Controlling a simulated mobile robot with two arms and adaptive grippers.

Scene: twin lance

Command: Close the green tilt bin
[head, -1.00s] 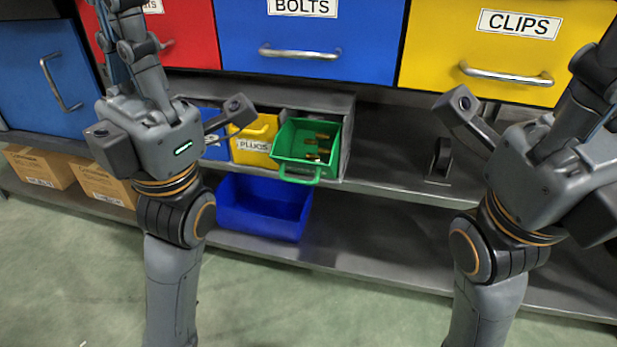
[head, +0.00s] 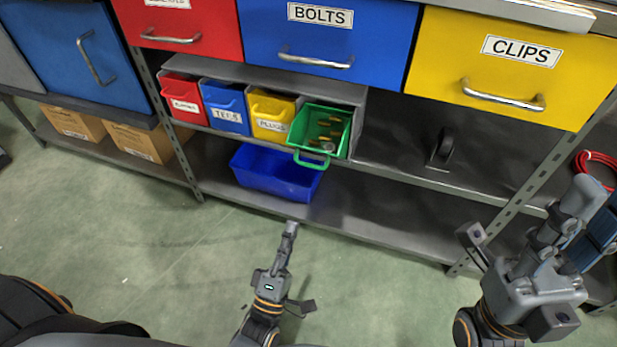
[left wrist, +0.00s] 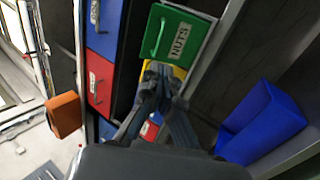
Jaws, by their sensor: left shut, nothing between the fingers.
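The green tilt bin (head: 325,128) is tipped forward at the right end of the small-bin row in the head view. Its open top shows several brass-coloured pieces, and its green handle (head: 311,159) hangs at the front. In the left wrist view the green bin (left wrist: 172,38) shows its NUTS label. My left gripper (head: 291,227) is shut and empty, below and in front of the bin, apart from it in the head view. Its fingers (left wrist: 155,80) also show in the left wrist view. My right gripper (head: 583,200) is at the far right; its finger opening is unclear.
Upright red (head: 184,100), blue (head: 226,108) and yellow (head: 271,115) bins stand left of the green one. An open blue bin (head: 272,172) sits on the lower shelf (head: 370,220). Large drawers hang above. A dark caster-like object (head: 441,150) stands to the right. The floor in front is clear.

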